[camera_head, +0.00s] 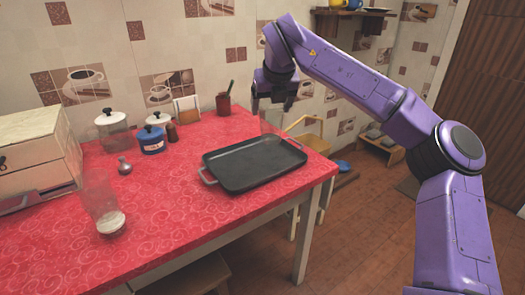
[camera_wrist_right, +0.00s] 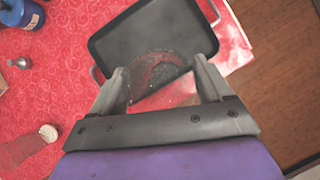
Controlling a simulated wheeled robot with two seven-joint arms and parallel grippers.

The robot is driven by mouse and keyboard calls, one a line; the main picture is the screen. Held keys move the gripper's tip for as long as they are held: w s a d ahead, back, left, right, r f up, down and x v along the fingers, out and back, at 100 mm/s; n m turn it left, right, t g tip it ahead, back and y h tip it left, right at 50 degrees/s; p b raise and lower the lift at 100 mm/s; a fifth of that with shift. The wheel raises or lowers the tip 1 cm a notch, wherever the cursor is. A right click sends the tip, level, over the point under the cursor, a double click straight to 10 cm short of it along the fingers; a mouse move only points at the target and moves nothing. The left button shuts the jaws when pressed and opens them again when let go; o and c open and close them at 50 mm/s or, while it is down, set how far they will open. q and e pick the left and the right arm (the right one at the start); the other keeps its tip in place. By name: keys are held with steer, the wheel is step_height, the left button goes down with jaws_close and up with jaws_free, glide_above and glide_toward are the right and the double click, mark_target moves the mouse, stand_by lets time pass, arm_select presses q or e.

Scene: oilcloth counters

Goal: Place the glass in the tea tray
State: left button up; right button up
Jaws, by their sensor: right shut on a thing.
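The tea tray (camera_head: 254,163) is a black rectangular tray with a handle at each end, lying on the red table. It also shows in the right wrist view (camera_wrist_right: 120,40). My right gripper (camera_head: 272,104) is above the table's far right part, beyond the tray's back edge in the picture. It is shut on a clear glass (camera_head: 271,122), which is faint and hard to make out. In the right wrist view the glass (camera_wrist_right: 155,68) shows between the fingers, its round outline overlapping the tray's edge. The glass appears held above the table. My left gripper is not in view.
A tall clear vessel with a white base (camera_head: 110,222) stands at the table's front left. A reddish cup (camera_head: 223,104) stands at the back.

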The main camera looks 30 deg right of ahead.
steer(key=w+d+f, duration=0.8)
steer(key=w+f, duration=0.1)
steer(key=f, duration=0.3)
steer(key=shift+w+d+f, duration=0.15)
steer(key=shift+d+f, duration=0.15)
steer(key=shift+f, duration=0.15)
steer(key=o, duration=1.5)
steer(key=p+v, duration=0.1)
steer(key=v, duration=1.1)
steer(key=shift+r, duration=0.25)
